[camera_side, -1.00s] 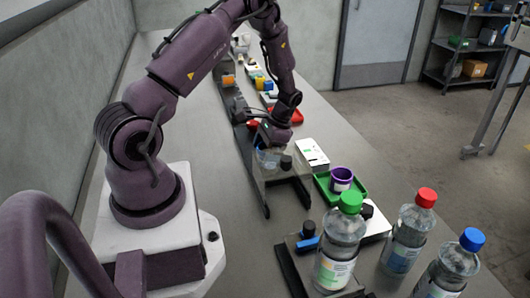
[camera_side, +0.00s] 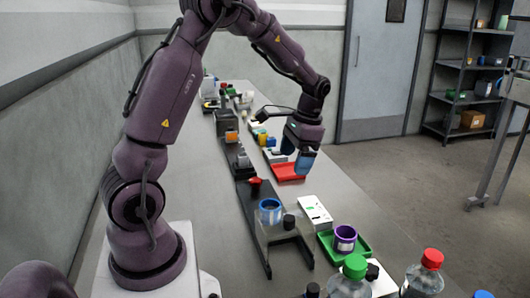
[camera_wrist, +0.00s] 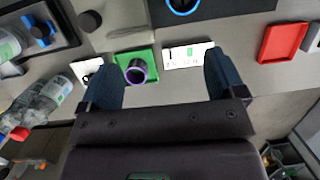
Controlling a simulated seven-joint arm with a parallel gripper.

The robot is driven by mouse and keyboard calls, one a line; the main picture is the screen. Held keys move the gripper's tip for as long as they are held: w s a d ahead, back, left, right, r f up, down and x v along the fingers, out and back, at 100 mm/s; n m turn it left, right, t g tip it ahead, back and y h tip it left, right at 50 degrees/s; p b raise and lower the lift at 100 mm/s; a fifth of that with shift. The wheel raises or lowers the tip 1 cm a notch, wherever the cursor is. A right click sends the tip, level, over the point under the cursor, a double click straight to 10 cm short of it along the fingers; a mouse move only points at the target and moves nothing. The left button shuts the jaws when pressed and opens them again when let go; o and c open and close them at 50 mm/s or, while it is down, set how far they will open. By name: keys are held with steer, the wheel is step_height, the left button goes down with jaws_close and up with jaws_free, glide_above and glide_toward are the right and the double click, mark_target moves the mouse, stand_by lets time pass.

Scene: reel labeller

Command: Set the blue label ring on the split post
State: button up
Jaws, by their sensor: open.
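The blue label ring (camera_side: 270,205) sits at the top of a pale, see-through-looking post on the dark fixture (camera_side: 268,262). The picture is too small to show the post's split or how far down the ring sits. In the wrist view the blue ring (camera_wrist: 183,5) is cut by the top edge, over a dark plate. My gripper (camera_side: 303,162) is open, with nothing seen between its blue fingers. It is beyond the ring and apart from it, near the red tray. In the wrist view its fingers (camera_wrist: 161,52) are spread wide.
A purple ring (camera_side: 345,234) stands in a green tray (camera_side: 358,248), with a white label box (camera_side: 314,212) beside it. The red tray (camera_side: 288,172) is empty. Several capped bottles, such as the green-capped one (camera_side: 352,280), stand at the near right.

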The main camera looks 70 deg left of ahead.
steer(key=s+d+r+t, duration=0.4)
steer(key=s+d+r, duration=0.1)
steer(key=d+r, duration=0.6)
steer(key=s+d+r+t, duration=0.2)
steer(key=s+d+t, duration=0.2)
steer(key=s+d, duration=0.3)
steer(key=shift+s+h, duration=0.3)
steer(key=shift+s, duration=0.4)
